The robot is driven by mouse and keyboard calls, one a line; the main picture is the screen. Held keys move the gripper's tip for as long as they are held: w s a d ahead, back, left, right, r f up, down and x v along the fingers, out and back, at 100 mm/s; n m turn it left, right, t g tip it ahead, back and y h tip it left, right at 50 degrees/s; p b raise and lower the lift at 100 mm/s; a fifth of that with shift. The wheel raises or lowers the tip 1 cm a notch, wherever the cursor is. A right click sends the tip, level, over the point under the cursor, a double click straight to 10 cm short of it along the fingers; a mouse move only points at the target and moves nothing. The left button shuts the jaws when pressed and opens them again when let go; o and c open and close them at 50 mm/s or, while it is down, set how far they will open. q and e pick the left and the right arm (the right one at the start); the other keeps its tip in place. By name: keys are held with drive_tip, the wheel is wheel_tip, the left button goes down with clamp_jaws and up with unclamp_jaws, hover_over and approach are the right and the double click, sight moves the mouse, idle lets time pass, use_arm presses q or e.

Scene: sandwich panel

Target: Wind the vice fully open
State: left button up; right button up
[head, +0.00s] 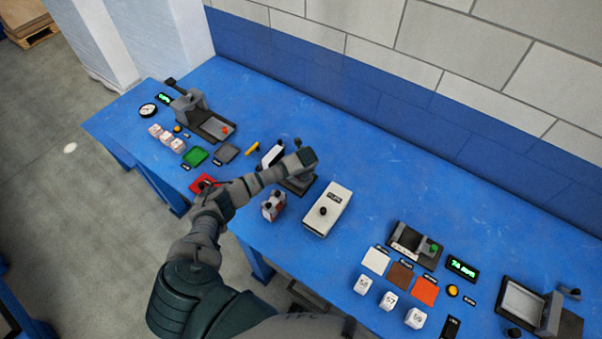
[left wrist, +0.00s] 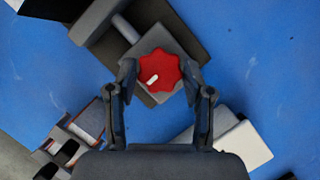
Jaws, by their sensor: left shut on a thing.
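The vice (head: 302,187) stands on the blue bench and is partly hidden by my left arm in the head view. In the left wrist view its grey body (left wrist: 148,42) has a rod and a dark jaw at the upper left. A red lobed knob (left wrist: 160,72) with a white mark sits on its near end. My left gripper (left wrist: 160,78) is shut on the red knob, one finger on each side. The knob is hidden under the hand in the head view. My right gripper is not in view.
On the blue bench (head: 400,190), a white box (head: 327,210) with a black knob stands right of the vice. Red-and-white items (head: 273,206) stand in front of it. Coloured tiles and a second fixture (head: 415,246) are further right. Another grey device (head: 205,122) is at the left.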

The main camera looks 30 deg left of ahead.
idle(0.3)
use_arm(q)
drive_tip(key=o, duration=1.2)
drive_tip(key=shift+c, duration=0.2)
drive_tip(key=v, duration=1.1)
drive_tip(key=shift+r, duration=0.3)
drive_tip(key=shift+d, duration=0.15)
